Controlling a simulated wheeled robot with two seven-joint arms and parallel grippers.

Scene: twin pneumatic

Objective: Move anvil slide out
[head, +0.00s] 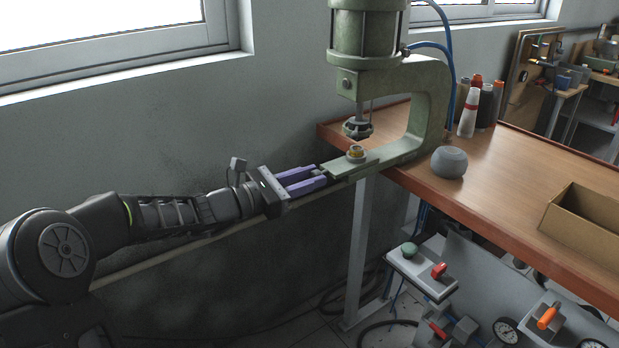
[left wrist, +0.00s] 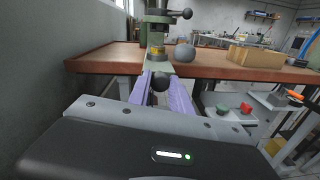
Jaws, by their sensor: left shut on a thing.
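The green pneumatic press (head: 430,95) stands at the left end of the wooden bench, with its ram head (head: 357,128) hanging above the anvil. The anvil slide (head: 338,168) is a flat green bar low on the press, with a brass-coloured piece (head: 356,152) on top. My left gripper (head: 321,175) comes in from the left with purple fingers at the slide's outer end. In the left wrist view, a dark round knob (left wrist: 161,82) sits between the fingers, which are shut on it. The slide's inner end is hidden. My right gripper is not in view.
A grey round object (head: 449,162), several bottles (head: 468,112) and an open cardboard box (head: 585,222) are on the bench (head: 490,190). Below it is a panel with a green button (head: 409,250) and a red button (head: 439,270). The wall runs close behind my left arm.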

